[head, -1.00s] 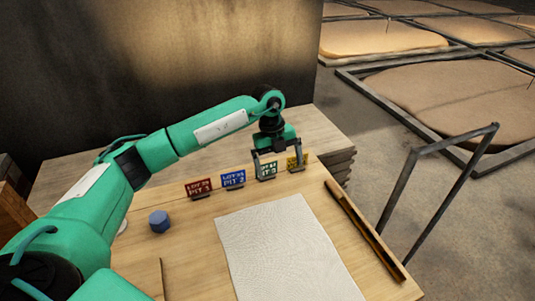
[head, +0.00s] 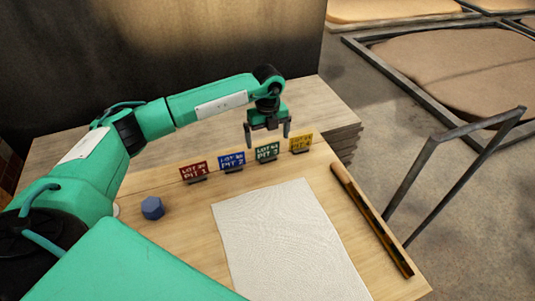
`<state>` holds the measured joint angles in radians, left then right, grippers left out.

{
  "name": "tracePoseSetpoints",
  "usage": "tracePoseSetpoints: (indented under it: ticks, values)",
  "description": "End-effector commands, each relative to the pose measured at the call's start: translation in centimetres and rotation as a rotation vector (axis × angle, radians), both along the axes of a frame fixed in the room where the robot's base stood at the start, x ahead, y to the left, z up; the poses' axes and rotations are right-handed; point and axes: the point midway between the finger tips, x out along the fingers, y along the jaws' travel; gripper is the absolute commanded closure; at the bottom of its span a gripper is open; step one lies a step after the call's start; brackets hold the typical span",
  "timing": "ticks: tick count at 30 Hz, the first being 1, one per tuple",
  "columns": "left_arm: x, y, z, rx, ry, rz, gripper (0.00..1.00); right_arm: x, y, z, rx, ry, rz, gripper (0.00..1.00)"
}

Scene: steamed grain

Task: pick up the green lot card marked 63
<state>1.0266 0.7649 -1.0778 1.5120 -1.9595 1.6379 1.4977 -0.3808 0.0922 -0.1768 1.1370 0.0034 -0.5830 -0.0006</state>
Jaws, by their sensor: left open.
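The green card (head: 267,152) stands upright in a small dark holder on the wooden table, third from the left in a row of cards. Its lower line reads PIT 3; its lot number is too small to read surely. My left gripper (head: 268,139) is open and empty, fingers pointing down. In the picture its fingertips lie just above the green card, one toward each side, and the card's face shows clear between and below them. How far the fingers are from the card in depth, I cannot tell. My right gripper is not in view.
A red card (head: 194,172) and a blue card (head: 232,161) stand left of the green one, a yellow card (head: 301,142) right. A blue hexagonal block (head: 152,208), white cloth (head: 285,235) and long wooden bar (head: 370,218) lie nearer. A metal rail (head: 450,140) stands right.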

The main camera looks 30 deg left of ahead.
Motion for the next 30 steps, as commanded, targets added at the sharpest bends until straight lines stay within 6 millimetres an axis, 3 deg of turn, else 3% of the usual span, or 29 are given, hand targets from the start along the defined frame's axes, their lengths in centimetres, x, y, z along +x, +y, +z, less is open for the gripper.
tracePoseSetpoints:
  ticks: [10, 19, 26, 30]
  values:
    - [0.7, 0.4, -4.5, 0.0, 0.001, 0.001, 0.0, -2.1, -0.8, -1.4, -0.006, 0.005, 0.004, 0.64]
    - [0.7, 0.5, -5.0, 0.0, 0.0, 0.0, 0.0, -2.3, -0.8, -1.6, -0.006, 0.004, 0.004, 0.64]
    - [0.7, 0.5, -5.0, 0.0, 0.0, 0.0, 0.45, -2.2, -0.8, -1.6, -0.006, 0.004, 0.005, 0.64]
    - [0.7, 0.5, -5.0, 0.0, 0.0, 0.0, 0.45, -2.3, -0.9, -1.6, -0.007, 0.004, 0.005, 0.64]
